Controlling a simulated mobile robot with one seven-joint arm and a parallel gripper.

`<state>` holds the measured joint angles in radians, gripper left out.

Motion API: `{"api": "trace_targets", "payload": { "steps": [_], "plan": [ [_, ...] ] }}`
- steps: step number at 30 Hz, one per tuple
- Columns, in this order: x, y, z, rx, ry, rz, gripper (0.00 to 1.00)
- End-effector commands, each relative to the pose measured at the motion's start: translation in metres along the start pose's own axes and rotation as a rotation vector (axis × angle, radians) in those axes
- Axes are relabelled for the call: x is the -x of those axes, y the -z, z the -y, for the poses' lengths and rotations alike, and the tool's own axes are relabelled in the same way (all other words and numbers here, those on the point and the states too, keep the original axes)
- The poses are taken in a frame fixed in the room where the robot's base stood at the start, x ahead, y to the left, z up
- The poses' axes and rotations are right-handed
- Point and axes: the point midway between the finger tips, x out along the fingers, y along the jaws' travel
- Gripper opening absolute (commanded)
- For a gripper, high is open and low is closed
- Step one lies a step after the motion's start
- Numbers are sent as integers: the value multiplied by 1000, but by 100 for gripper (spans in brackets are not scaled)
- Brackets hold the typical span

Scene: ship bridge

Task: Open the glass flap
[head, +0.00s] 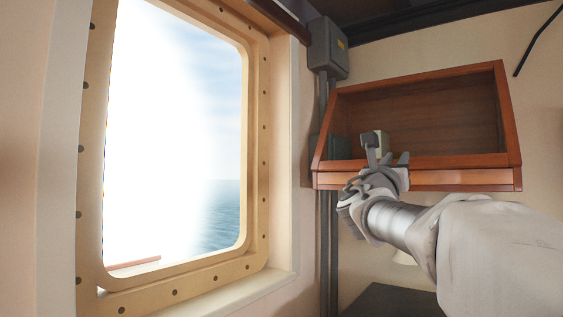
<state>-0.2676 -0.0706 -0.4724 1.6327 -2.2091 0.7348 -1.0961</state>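A wooden wall cabinet (420,180) with a slanted front hangs at the right in the head view. Its front is framed in reddish wood, and its brown inside shows clearly. No edge or glare of a glass pane stands out, so I cannot tell where the glass flap is or how it is set. My gripper (386,156) is in front of the cabinet's lower left part, by the bottom rail. My gripper's fingers are small and overlap the cabinet, so their opening and any contact are unclear.
A large framed window (180,130) fills the left. A grey wall box (328,48) with conduits (329,240) runs between them. A dark surface (395,300) lies below.

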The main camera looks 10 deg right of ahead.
Motion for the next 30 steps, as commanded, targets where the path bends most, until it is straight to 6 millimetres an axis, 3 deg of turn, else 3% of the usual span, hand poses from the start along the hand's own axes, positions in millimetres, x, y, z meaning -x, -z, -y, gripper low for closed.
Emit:
{"api": "trace_targets", "payload": {
  "steps": [2,30],
  "plan": [
    [0,0,0,0,0,0,0],
    [0,0,0,0,0,0,0]
  ]
}}
